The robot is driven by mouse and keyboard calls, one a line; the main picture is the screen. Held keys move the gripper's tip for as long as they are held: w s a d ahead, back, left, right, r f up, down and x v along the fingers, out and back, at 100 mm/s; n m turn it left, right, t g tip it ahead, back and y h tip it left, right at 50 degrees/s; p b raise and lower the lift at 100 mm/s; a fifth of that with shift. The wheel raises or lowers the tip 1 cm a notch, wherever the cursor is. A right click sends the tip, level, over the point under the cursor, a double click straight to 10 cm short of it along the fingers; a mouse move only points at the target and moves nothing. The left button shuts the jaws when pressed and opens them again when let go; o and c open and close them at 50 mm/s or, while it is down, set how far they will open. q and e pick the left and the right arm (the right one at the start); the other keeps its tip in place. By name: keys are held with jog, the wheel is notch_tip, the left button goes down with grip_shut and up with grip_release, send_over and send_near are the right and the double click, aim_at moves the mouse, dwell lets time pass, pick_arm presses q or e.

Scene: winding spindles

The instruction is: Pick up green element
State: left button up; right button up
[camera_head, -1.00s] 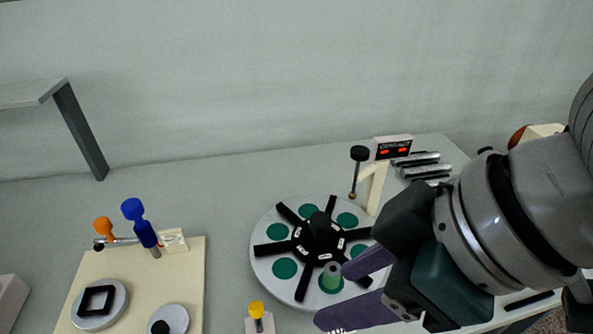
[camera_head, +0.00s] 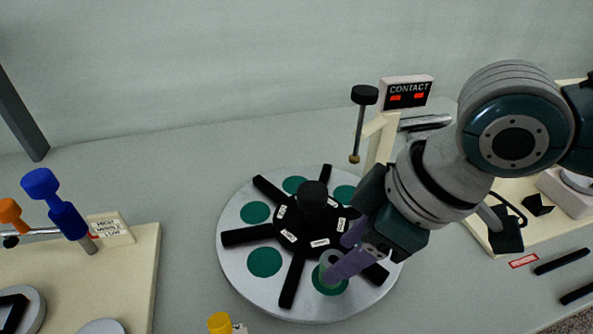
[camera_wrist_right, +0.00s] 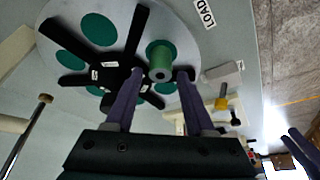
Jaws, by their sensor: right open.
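The green element (camera_head: 326,262) is a small green cylinder with a hole in its end. It stands on a green spot of the round grey turntable (camera_head: 234,270), at the near right side. In the right wrist view the green element (camera_wrist_right: 160,60) sits just beyond and between the fingertips. My right gripper (camera_head: 347,252) is open, its purple fingers down at the element, partly covering it in the head view. In the right wrist view its fingers (camera_wrist_right: 160,75) are spread apart.
A black hub (camera_head: 312,200) with several black spokes divides the turntable. A post with a CONTACT sign (camera_head: 408,92) stands behind it. A cream board (camera_head: 130,270) with blue and orange knobs lies left. A yellow-topped piece (camera_head: 220,323) stands in front.

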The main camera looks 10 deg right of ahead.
aim_at(335, 260)
jog(key=x, duration=0.3)
jog(key=shift+a+f, duration=0.1)
jog(key=shift+f, duration=0.05)
jog(key=shift+c, duration=0.2)
grip_shut()
